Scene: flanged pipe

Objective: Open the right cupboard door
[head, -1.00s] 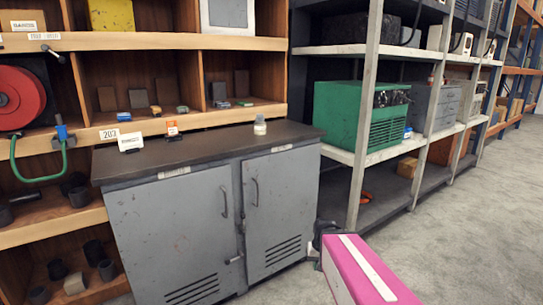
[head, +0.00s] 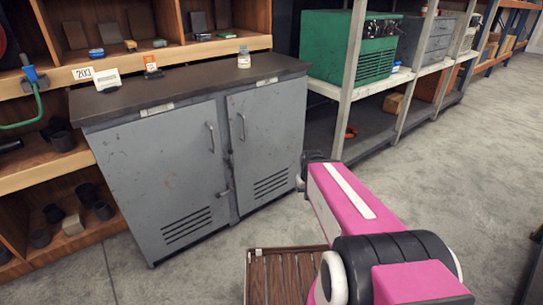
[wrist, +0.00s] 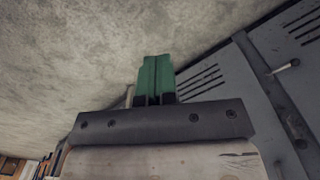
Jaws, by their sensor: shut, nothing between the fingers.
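The grey cupboard has a right door (head: 268,135) and a left door (head: 160,165), both shut in the head view. The right door's handle (head: 242,127) is a vertical bar near its left edge. A small lever (head: 224,193) sits low by the seam between the doors. In the wrist view, my gripper (wrist: 156,66) has green fingers pressed together with nothing between them. The cupboard front lies slanted to their right, with vent slots (wrist: 200,82) and a small pale lever (wrist: 288,66). The fingers look apart from it. In the head view my gripper is hidden behind my pink arm.
A dark worktop (head: 190,86) on the cupboard carries a small bottle (head: 244,57). Wooden shelving (head: 60,180) stands left and behind. A metal rack (head: 345,95) with a green box (head: 350,50) stands right.

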